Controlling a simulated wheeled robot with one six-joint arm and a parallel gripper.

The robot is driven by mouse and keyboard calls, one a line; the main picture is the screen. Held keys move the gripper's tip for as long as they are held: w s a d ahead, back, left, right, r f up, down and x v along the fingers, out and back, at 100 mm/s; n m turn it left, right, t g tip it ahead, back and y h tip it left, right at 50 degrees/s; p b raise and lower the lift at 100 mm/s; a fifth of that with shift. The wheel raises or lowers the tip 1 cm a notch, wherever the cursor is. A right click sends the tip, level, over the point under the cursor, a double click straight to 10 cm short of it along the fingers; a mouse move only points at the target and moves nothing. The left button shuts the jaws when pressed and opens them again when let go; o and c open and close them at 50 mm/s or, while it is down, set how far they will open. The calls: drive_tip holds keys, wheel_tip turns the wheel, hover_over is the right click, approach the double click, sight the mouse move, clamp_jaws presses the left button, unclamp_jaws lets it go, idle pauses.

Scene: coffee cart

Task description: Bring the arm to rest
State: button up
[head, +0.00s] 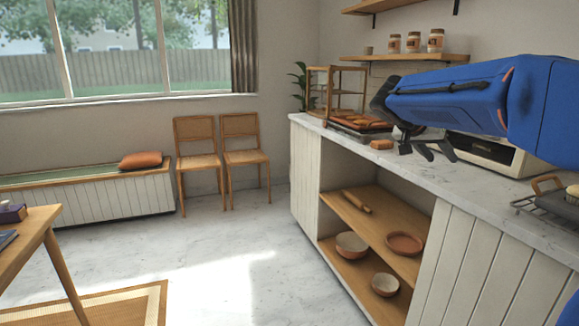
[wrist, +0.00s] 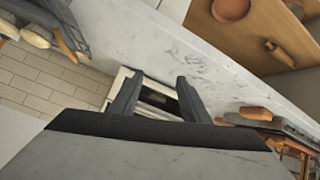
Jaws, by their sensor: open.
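My gripper (head: 429,149) is in the head view at the end of my blue arm, over the marble counter (head: 476,183). In the wrist view my gripper (wrist: 158,97) shows two dark fingers spread apart with nothing between them. Beyond the fingers is a cream-coloured appliance (wrist: 122,92), which also shows in the head view (head: 490,155), partly hidden behind my arm. My arm reaches in from the right and hides part of the wall.
A small orange-brown block (head: 382,144) and a dark tray with orange items (head: 358,123) lie on the counter, left of my gripper. A wire rack (head: 545,208) stands at right. Open shelves below hold bowls (head: 352,245). Floor at left centre is free.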

drive_tip(key=s+a+f+n+y, duration=0.3)
drive_tip(key=s+f, duration=0.5)
drive_tip(key=s, duration=0.4)
drive_tip(key=s+a+f+n+y, duration=0.3)
drive_tip(key=s+a+f, duration=0.2)
drive_tip(key=s+f, duration=0.3)
drive_tip(key=s+a+f+n+y, duration=0.3)
drive_tip(key=s+f, duration=0.5)
drive_tip(key=s, duration=0.8)
drive_tip(key=shift+s+a+n+t+y, duration=0.2)
drive_tip(key=shift+a+n+t+y, duration=0.1)
drive_tip(key=shift+a, duration=0.55)
drive_tip(key=shift+r, duration=0.1)
